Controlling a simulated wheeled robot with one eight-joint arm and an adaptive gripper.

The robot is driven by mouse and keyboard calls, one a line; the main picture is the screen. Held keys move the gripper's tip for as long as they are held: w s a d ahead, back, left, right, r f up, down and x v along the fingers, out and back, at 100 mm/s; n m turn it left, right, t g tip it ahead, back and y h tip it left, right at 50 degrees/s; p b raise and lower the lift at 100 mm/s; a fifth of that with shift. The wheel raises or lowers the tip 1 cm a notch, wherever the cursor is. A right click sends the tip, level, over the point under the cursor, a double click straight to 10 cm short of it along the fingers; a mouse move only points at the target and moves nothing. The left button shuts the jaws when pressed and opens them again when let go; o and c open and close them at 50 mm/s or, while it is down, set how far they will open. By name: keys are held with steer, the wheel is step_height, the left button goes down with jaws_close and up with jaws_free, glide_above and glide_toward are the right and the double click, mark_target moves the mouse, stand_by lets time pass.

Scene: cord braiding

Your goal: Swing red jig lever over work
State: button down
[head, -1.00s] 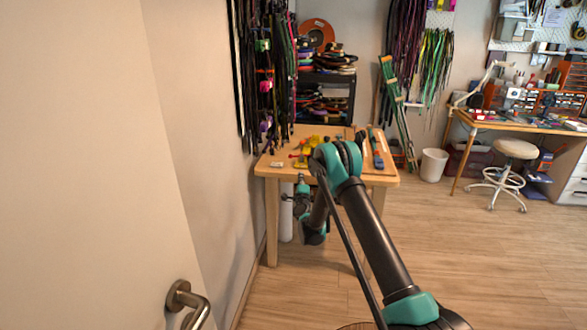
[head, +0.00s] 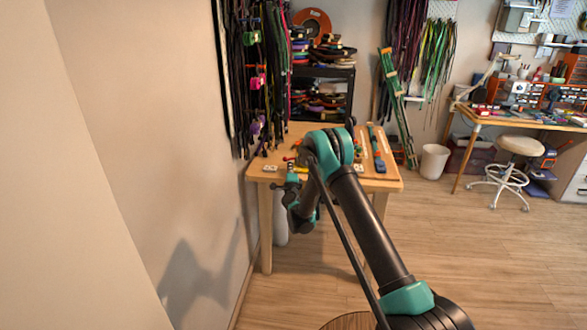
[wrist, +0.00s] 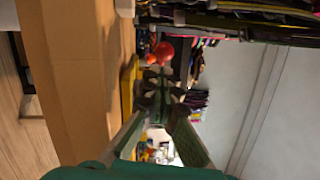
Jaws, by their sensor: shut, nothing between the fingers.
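The red lever knob (head: 289,159) shows small at the left part of the wooden table, just beyond my gripper (head: 292,172) in the head view. A yellow jig part (wrist: 129,85) stands beside the fingers in the wrist view. My arm hides most of the jig and the work in the head view.
The wooden table (head: 388,186) stands close to the left wall. Dark cords (head: 250,90) hang on that wall near the table's left edge. A blue-handled tool (head: 378,160) lies at the right of the table. Open floor lies to the right, before a stool (head: 522,146).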

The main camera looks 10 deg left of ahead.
steer(key=shift+w+a, duration=0.2)
steer(key=shift+w+a+m+h, duration=0.2)
steer(key=shift+a+m+h, duration=0.4)
steer(key=shift+h, duration=0.2)
steer(key=shift+w+a, duration=0.55)
steer(key=shift+w, duration=0.2)
